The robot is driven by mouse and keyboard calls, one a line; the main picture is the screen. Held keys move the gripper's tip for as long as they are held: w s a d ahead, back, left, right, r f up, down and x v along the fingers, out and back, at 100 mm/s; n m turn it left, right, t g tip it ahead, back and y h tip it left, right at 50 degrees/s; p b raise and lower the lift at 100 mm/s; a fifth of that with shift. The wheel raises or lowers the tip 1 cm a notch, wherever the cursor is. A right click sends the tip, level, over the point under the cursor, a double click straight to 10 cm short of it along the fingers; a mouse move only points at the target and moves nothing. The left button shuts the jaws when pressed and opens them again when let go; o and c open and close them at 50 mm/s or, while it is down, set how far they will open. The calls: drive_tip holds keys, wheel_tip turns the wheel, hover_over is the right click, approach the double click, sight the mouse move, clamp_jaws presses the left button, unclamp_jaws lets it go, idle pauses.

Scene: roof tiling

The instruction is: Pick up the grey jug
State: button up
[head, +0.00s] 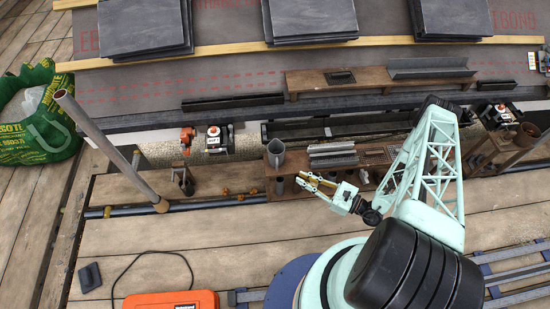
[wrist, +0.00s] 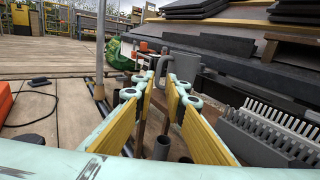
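The grey jug (head: 276,153) stands upright at the left end of a brown wooden bench in the head view, its open top showing. In the wrist view the jug (wrist: 190,62) is just beyond my fingertips, its handle turned to the left, its lower part partly hidden by the right finger. My gripper (head: 306,179) is in front and to the right of the jug in the head view, apart from it. In the wrist view my gripper (wrist: 161,84) is open, with a gap between its yellow pads and nothing between them.
Grey ridged pieces (head: 332,154) lie on the bench right of the jug; in the wrist view a grey slotted piece (wrist: 265,130) is close on my gripper's right. A slanting pole (head: 110,150) stands at left. An orange case (head: 170,300) lies on the planks in front.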

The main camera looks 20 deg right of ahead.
sight(277, 166)
drive_tip(key=shift+s+f, duration=0.15)
drive_tip(key=shift+f, duration=0.15)
drive_tip(key=shift+a, duration=0.15)
drive_tip(key=b+x, duration=0.1)
drive_tip(key=x, duration=0.7)
drive_tip(key=shift+w, duration=0.25)
idle(0.7)
drive_tip(key=shift+w+a+b, duration=0.15)
drive_tip(key=shift+a+b, duration=0.1)
drive_tip(key=shift+b, duration=0.05)
drive_tip(key=shift+b+x, duration=0.75)
drive_tip(key=shift+x, duration=1.6)
drive_tip(key=shift+c, duration=0.5)
clamp_jaws()
